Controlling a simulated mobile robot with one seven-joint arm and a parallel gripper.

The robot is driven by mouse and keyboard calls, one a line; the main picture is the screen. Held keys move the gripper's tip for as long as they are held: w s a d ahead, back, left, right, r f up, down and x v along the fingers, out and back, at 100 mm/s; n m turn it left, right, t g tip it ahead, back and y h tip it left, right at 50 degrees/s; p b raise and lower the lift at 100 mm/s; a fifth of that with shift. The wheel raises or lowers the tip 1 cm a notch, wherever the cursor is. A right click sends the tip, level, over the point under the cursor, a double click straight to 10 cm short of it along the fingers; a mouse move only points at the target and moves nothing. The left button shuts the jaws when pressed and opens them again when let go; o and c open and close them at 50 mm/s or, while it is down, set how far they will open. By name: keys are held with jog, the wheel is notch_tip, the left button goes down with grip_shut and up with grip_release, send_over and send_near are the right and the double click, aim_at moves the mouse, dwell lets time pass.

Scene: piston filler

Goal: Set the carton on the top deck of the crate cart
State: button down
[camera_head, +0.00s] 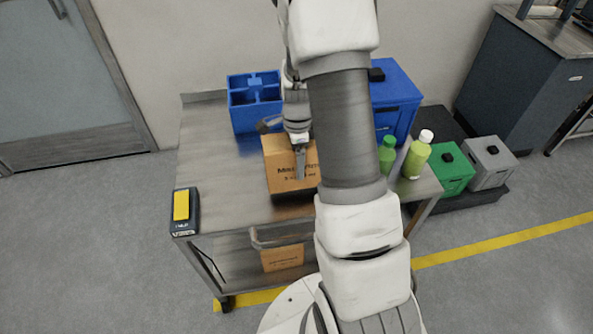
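The carton (283,178), an orange-brown cardboard box with dark print, is at the top deck (215,150) of the steel cart. A dark shadow lies under its near edge; I cannot tell whether it rests on the deck or is slightly above it. My gripper (300,160) points down at the carton, with one grey finger across its printed near face. The other finger is hidden, so its grip is unclear. My arm covers part of the deck to the right of the carton.
A blue divided crate (254,103) and a blue box (397,98) stand at the back of the deck. Green bottles (417,156) stand at right, a yellow-topped device (183,211) at the left front. Another carton (282,258) is on the lower shelf. The deck's left side is clear.

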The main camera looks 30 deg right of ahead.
jog(key=shift+s+a+f, duration=0.1)
jog(key=shift+a+f, duration=0.05)
jog(key=shift+f, duration=0.1)
jog(key=shift+f+b, duration=0.3)
jog(key=shift+f, duration=1.55)
jog(key=shift+f, duration=0.15)
grip_release()
